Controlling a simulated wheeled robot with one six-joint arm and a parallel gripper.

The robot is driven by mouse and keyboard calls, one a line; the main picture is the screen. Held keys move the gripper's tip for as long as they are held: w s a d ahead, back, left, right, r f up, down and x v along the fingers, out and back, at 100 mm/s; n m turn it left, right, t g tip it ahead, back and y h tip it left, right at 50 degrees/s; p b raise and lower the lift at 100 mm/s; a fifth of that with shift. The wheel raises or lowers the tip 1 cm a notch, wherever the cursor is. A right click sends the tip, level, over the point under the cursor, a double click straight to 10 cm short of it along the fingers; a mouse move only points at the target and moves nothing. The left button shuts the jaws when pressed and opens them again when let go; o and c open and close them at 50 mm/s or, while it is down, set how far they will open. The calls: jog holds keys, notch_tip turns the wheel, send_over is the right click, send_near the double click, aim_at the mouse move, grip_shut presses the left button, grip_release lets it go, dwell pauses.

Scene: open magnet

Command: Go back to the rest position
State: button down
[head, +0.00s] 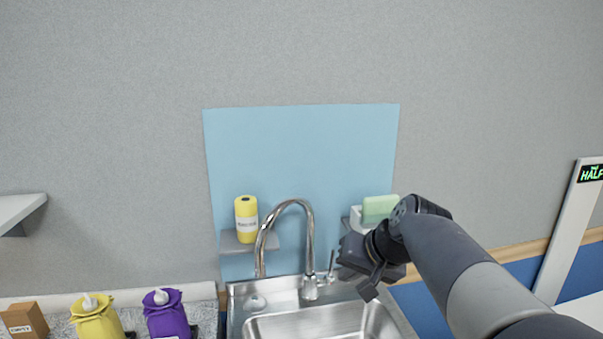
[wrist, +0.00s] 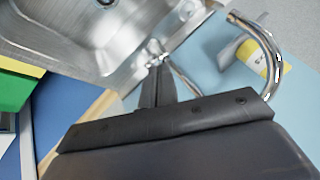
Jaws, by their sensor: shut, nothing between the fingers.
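My gripper (head: 368,291) is at the right side of the sink in the head view, in front of the small shelf with the green sponge. In the wrist view my gripper (wrist: 158,62) is shut, its fingers together and empty, pointing toward the faucet's base and the sink rim. My arm reaches in from the lower right of the head view. I cannot tell whether the fingertips touch the faucet handle (head: 331,262), which stands close beside them.
A steel sink (head: 330,322) with a curved faucet (head: 309,235) lies below. A yellow bottle (head: 246,219) stands on a left shelf, a green sponge (head: 379,208) on the right. Yellow (head: 97,318) and purple (head: 168,315) bags and a brown box (head: 24,321) stand lower left.

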jog(key=shift+v, duration=2.3)
jog(key=shift+s+a+f, duration=0.1)
jog(key=shift+f, duration=0.05)
